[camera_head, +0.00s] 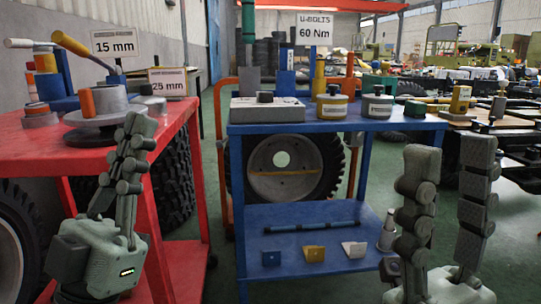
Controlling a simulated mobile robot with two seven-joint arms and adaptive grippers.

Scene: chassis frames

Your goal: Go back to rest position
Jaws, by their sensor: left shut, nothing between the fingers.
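My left gripper (133,128) is at the lower left, pointing up in front of the red table (35,150). Its grey fingers are together with nothing between them. My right gripper (450,150) is at the lower right, also pointing up. Its two fingers stand wide apart with nothing between them. It is in front of the right side of the blue table (300,128). Both grippers appear apart from the objects on the tables.
The blue table bears a grey block (268,110) and yellow cylinders (331,107). Its lower shelf (310,225) holds small brackets. Green floor shows between the tables.

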